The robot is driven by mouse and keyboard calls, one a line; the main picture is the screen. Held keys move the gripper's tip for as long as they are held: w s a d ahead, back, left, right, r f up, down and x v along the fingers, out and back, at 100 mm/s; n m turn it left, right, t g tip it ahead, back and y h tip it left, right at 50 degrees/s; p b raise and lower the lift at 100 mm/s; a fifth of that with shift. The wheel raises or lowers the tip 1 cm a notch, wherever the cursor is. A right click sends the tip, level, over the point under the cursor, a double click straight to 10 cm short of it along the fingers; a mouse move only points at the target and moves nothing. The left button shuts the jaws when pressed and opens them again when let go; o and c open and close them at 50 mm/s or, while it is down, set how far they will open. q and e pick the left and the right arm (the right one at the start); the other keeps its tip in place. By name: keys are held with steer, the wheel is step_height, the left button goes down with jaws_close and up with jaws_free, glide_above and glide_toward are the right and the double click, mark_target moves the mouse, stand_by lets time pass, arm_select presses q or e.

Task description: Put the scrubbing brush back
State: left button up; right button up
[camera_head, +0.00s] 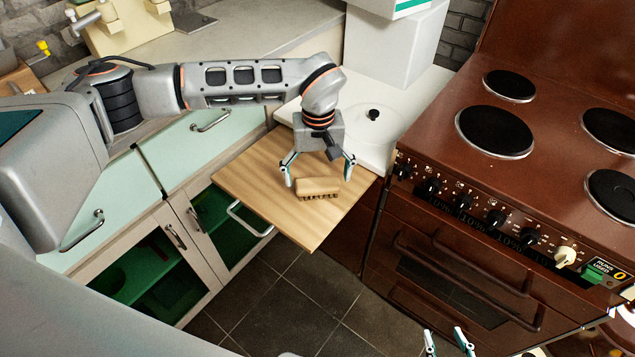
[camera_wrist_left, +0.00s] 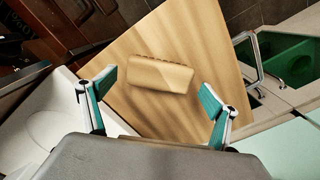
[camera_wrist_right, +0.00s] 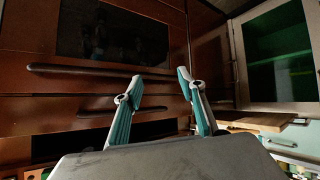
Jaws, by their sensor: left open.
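The scrubbing brush (camera_head: 318,187) has a light wooden back and short bristles. It lies on a pull-out wooden board (camera_head: 250,180), near the board's right side. My left gripper (camera_head: 319,172) is open just above and behind the brush, with its fingers apart. In the left wrist view the brush (camera_wrist_left: 160,75) lies ahead of the two open fingertips (camera_wrist_left: 155,88), nothing between them. My right gripper (camera_head: 447,341) is low in front of the stove, open and empty; its fingers also show in the right wrist view (camera_wrist_right: 158,85).
A brown stove (camera_head: 545,130) with knobs stands right of the board. A white counter (camera_head: 400,125) with a round black-knobbed lid lies behind it. Pale green drawers and glass-door cabinets (camera_head: 165,260) stand at left. Dark tiled floor is clear below.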

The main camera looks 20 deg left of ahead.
mark_target(318, 183)
arm_select(q)
step_height(318, 183, up, 9)
steer(key=shift+p, duration=0.35)
steer(key=shift+f, duration=0.1)
stand_by(0.3)
